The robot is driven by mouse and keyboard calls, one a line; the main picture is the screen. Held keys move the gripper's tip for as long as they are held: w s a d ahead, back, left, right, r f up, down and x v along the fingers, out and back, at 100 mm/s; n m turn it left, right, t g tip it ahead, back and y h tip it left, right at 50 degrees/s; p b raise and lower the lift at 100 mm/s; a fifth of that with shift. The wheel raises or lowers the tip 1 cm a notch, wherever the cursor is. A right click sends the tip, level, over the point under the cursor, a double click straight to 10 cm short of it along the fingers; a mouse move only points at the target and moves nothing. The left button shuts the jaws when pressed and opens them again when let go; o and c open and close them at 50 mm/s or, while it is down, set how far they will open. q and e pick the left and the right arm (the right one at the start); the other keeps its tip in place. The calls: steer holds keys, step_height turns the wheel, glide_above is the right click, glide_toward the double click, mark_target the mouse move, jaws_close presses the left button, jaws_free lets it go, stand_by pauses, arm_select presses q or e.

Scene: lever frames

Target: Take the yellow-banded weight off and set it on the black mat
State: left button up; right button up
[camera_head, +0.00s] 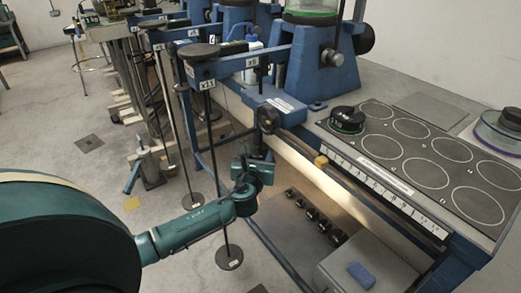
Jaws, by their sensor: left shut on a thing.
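My left gripper (257,165) is in front of the bench's near edge, beside the hanging rod. It is shut, and a dark round thing (268,118) shows just above it. No yellow band can be made out on that thing, and I cannot tell if it is the held thing. The black mat (400,133) with white circles lies on the bench top at right. A dark weight with a green band (347,121) stands at its far left corner. The other circles look empty. My right gripper is not in view.
A blue lever frame (240,66) carries a rod ending in a dark disc (229,258). Several dark weights (318,221) stand on the lower shelf.

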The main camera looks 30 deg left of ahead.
arm_select(q)
steer(key=shift+f+p+v, duration=0.2)
steer(key=shift+p+v, duration=0.35)
steer(key=shift+v, duration=0.9)
